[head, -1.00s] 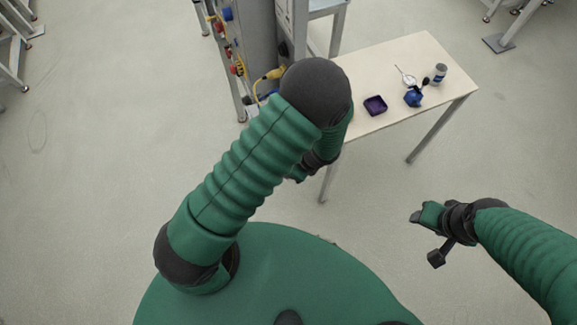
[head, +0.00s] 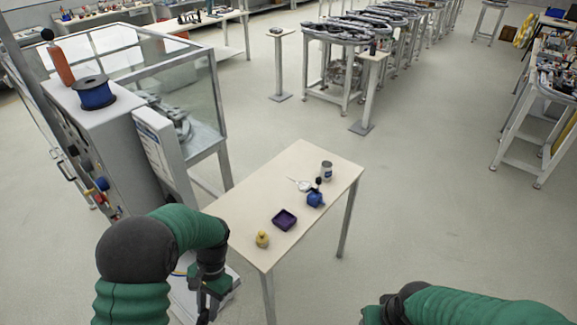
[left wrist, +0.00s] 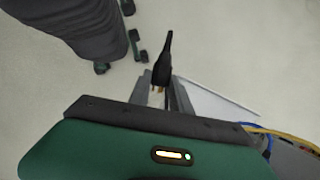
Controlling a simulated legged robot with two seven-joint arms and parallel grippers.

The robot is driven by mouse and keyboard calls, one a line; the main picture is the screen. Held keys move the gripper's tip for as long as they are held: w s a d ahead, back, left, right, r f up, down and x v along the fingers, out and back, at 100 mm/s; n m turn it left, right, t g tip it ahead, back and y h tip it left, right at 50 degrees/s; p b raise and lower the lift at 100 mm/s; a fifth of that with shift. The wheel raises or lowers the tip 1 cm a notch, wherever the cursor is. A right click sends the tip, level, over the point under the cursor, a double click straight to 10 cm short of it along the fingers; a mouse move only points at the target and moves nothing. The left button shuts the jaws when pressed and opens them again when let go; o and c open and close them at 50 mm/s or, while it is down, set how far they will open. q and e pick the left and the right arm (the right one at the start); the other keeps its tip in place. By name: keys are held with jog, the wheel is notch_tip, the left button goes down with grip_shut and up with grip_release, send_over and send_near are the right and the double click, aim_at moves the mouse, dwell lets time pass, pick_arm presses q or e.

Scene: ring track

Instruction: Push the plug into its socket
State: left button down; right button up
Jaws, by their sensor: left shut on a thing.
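A black plug (left wrist: 163,65) with a tapered body and pale metal at its lower end shows in the left wrist view, between the fingers. My left gripper (left wrist: 165,93) is shut on it. In the head view my left gripper (head: 208,302) hangs low beside the cabinet, near the table's left end; the plug cannot be made out there. My right gripper (head: 373,314) is cut off at the bottom edge, so its jaws do not show. I cannot pick out the socket for certain.
A grey cabinet (head: 103,135) with coloured connectors (head: 101,184) and a blue spool (head: 94,92) stands left. The table (head: 268,185) bears a yellow object (head: 262,239), purple tray (head: 284,220), blue object (head: 315,199) and can (head: 326,171). Floor right of it is clear.

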pick_arm(q)
jog(key=d+r+m, duration=0.1)
jog(key=d+r, duration=0.1)
jog(key=d, duration=0.3)
jog(key=d+r+m+b, duration=0.1)
jog(key=d+r, duration=0.1)
jog(key=d, duration=0.4)
jog(key=d+r+y, duration=0.1)
jog(key=d+r, duration=0.1)
jog(key=d, duration=0.3)
jog(key=shift+d+r+m, duration=0.2)
jog(key=shift+r+m, duration=0.05)
jog(key=shift+m, duration=0.15)
jog(key=shift+w+a+f, duration=0.1)
jog(key=shift+w, duration=0.05)
jog(key=w+d+f+m+t+y, duration=0.1)
jog(key=w+d+f+m+t, duration=0.1)
jog(key=w+d+f+m, duration=0.1)
jog(key=shift+w+d+f+m, duration=0.35)
jog(key=shift+w+f+m, duration=0.05)
jog(key=shift+f+m, duration=0.4)
jog(key=shift+a, duration=0.1)
